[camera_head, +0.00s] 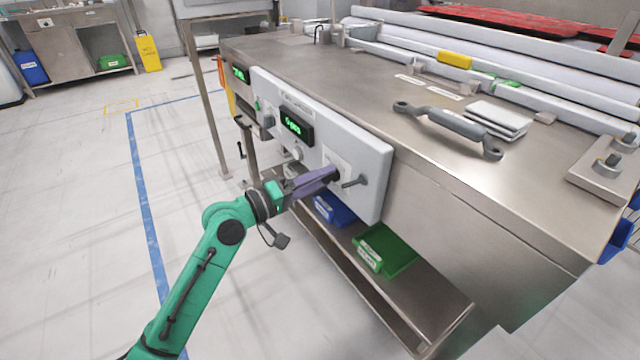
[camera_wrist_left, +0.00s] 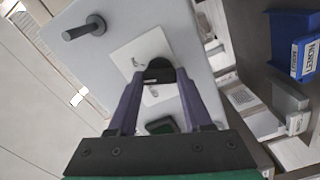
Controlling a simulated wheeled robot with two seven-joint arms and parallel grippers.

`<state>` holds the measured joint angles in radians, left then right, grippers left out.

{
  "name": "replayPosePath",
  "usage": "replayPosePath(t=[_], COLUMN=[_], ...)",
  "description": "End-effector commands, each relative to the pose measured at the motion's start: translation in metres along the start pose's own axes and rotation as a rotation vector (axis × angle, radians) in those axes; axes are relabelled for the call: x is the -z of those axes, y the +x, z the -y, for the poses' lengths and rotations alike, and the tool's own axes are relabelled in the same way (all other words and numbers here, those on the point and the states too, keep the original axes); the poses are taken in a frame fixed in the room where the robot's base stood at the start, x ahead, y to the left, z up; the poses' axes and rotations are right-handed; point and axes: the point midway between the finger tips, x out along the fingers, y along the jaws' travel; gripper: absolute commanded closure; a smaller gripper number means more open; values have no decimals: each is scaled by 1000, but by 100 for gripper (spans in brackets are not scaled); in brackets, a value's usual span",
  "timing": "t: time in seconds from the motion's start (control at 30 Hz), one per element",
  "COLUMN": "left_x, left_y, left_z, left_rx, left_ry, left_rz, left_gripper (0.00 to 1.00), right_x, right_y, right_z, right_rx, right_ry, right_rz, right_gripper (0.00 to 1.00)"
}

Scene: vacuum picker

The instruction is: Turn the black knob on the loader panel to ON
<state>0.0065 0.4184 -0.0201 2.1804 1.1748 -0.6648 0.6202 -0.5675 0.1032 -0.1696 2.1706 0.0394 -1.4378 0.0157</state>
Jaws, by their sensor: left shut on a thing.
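The loader panel (camera_head: 368,150) is a pale box on the front of the steel bench, and it also fills the middle of the left wrist view (camera_wrist_left: 180,35). The black knob (camera_wrist_left: 159,71) sits on a white label plate (camera_wrist_left: 141,48). My left gripper (camera_head: 331,174) reaches the panel's front from the left, its purple fingers shut on the knob, one on each side in the left wrist view (camera_wrist_left: 160,85). The markings beside the knob are too small to read, so its setting is unclear. My right gripper is not in view.
A dark lever (camera_head: 355,182) sticks out of the panel just right of my left gripper. A display with green digits (camera_head: 297,126) is above left. A blue bin (camera_head: 334,209) and a green bin (camera_head: 386,249) are on the shelf below.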

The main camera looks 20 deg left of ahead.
Motion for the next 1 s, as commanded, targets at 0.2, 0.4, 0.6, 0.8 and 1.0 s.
replayPosePath(t=[0.2, 0.4, 0.6, 0.8, 1.0], left_x=[-3, -2, -2, -2, -2], left_y=[0, 0, 0, 0, 0], left_z=[4, 3, 2, 2, 1], left_rx=[3, 4, 3, 3, 3], left_ry=[184, 310, 383, 412, 416], left_rz=[5, 5, 6, 6, 6], left_gripper=[100, 100, 100, 100, 100], right_x=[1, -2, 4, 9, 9], right_y=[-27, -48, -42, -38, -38], right_z=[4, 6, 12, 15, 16], right_rx=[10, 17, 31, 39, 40], right_ry=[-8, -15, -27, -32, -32], right_rz=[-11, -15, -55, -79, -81], right_gripper=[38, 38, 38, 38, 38])
